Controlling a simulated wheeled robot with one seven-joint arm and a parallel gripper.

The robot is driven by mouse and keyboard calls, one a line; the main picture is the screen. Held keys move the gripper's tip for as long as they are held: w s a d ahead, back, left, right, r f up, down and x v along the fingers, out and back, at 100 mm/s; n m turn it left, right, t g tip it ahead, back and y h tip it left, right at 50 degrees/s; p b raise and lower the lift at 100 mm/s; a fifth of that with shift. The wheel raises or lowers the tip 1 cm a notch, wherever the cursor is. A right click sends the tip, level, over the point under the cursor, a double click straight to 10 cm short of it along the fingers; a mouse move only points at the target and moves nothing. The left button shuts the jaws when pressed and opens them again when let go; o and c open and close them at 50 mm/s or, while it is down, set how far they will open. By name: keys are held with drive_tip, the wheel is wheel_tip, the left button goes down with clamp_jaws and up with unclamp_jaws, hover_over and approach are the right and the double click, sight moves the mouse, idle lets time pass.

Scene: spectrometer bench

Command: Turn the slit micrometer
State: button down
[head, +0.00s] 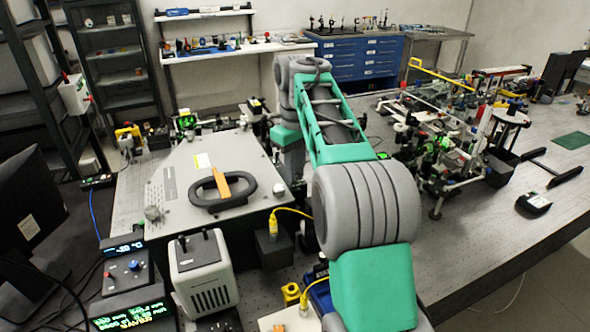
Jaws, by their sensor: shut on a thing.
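A large grey instrument housing (170,190), which looks like the spectrometer, lies on the bench left of my arm. It carries a black oval handle (207,204) with an orange piece across it. A small round knob (152,213) sits at its front left corner. My arm reaches over the bench and bends down beside the housing's right edge. My gripper's fingers are hidden behind my own arm. I cannot make out the slit micrometer, and no contact with it shows.
A yellow-plugged cable (274,224) runs beside the housing. A grey vented box (203,274) and lit display units (128,309) stand in front. Crowded optics fill the bench at right, with a black device (533,204) near its edge. The bench is clear at front right.

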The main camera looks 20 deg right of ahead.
idle(0.3)
drive_tip(key=c, duration=1.3)
unclamp_jaws()
drive_tip(key=shift+c, duration=0.2)
wheel_tip(320, 180, up, 8)
drive_tip(key=p, duration=0.7)
drive_tip(key=shift+f, duration=0.1)
